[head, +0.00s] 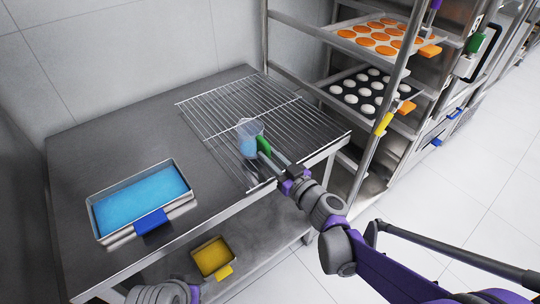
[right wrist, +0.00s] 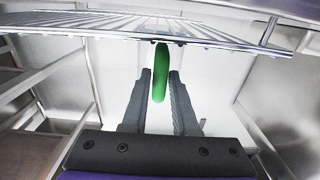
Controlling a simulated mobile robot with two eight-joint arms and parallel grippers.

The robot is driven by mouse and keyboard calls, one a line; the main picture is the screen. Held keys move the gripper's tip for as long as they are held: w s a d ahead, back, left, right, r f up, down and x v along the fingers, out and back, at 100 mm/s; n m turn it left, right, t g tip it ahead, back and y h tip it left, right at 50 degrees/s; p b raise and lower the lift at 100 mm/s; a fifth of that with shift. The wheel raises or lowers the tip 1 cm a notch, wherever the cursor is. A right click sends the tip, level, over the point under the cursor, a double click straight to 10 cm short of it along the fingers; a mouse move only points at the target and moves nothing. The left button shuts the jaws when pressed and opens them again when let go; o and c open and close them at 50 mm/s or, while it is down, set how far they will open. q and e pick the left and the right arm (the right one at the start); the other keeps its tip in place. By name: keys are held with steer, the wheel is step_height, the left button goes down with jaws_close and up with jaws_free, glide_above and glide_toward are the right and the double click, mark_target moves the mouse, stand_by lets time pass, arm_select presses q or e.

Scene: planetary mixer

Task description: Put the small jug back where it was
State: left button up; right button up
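The small jug (head: 248,142) is clear with blue contents and a green handle. In the head view it is upright over the wire rack; I cannot tell if it touches the rack. My right gripper (head: 267,155) reaches it from the lower right. In the right wrist view the green handle (right wrist: 160,75) is between the two fingers of my right gripper (right wrist: 160,76), which close in narrowly on both sides of it. The jug's body cannot be made out there. Part of my left arm shows at the bottom of the head view; its gripper is out of view.
The wire rack (head: 222,112) lies on the steel table (head: 115,145). A tray of blue liquid (head: 178,210) with a blue tab is at the left. A yellow container (head: 212,257) is on the lower shelf. A trolley with trays (head: 347,45) stands at the right.

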steer(key=o, duration=0.3)
steer(key=shift+r, duration=0.1)
steer(key=shift+s+d+r, duration=0.1)
steer(key=shift+s+r, duration=0.05)
steer(key=v, duration=1.2)
steer(key=s+a+f+m+g+h, duration=0.1)
steer(key=s+f+m+g+h, duration=0.15)
steer(key=s+f+g, duration=0.7)
steer(key=s+d+f+m+h, duration=0.1)
steer(key=s+d+h, duration=0.1)
steer(key=s+d, duration=0.1)
steer(key=s+d+m+h, duration=0.2)
steer(key=s+d+h, duration=0.1)
steer(key=s+d, duration=0.1)
steer(key=s+d+f+m+h, duration=0.1)
steer(key=s+d+h, duration=0.2)
steer(key=shift+s+d+f+m+p, duration=0.25)
steer(key=shift+d+f+m+p, duration=0.05)
steer(key=shift+m+p, duration=0.1)
